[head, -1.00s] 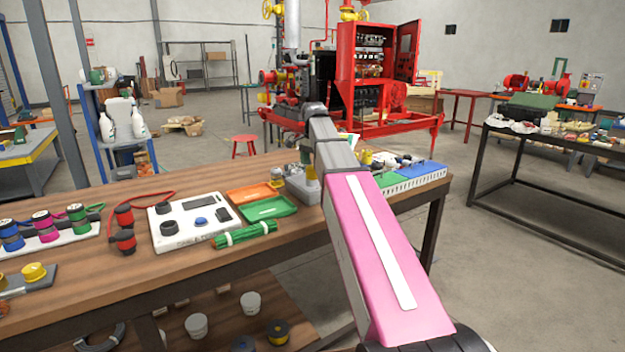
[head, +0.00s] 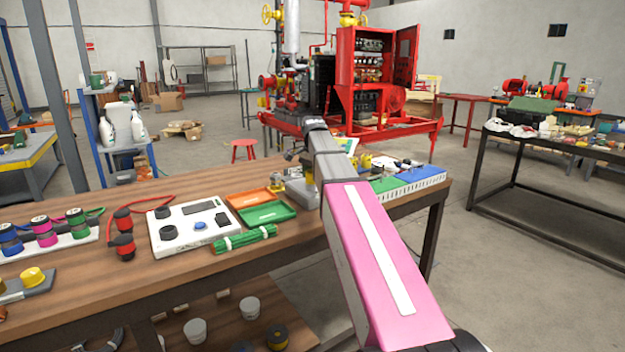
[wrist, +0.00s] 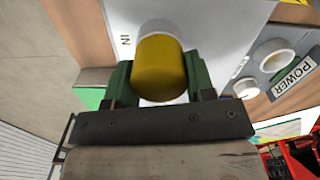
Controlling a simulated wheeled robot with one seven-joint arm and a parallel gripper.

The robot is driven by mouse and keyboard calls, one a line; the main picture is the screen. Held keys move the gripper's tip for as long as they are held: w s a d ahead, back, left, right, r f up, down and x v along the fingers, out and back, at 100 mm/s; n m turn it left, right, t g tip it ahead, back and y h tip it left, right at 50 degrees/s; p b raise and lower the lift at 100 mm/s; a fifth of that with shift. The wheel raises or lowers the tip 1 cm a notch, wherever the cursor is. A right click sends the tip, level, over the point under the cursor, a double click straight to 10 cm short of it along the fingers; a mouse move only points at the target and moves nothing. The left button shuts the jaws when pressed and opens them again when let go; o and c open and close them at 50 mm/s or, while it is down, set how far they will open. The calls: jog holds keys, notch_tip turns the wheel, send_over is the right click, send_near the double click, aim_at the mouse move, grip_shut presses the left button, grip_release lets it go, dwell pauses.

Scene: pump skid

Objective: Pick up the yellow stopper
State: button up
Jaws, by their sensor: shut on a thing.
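The yellow stopper (wrist: 160,70) is a short, rounded cylinder in the middle of the wrist view. My gripper (wrist: 157,78) has its green fingers shut on it, one at each side. Behind the stopper is a pale panel marked "IN", with a whitish round part (wrist: 157,27) right behind it. I cannot tell whether the stopper touches that part. In the head view my arm hides the gripper and the held stopper. A grey-white box (head: 303,193) shows partly beside my arm on the wooden bench.
The wrist view also shows a POWER label (wrist: 293,76) beside round knobs. On the bench are a green tray (head: 267,214), a white control panel (head: 170,238), green rods (head: 245,239) and a blue-green rack (head: 415,183). Another yellow cap (head: 32,276) sits at the left.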

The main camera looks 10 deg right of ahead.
jog(key=shift+r, duration=0.5)
notch_tip(320, 180, up, 3)
jog(key=shift+r, duration=0.2)
jog(key=s+a+r, duration=0.6)
jog(key=s+a, duration=0.1)
jog(key=s, duration=0.2)
jog(key=shift+a+r, duration=0.25)
jog(key=shift+r, duration=0.05)
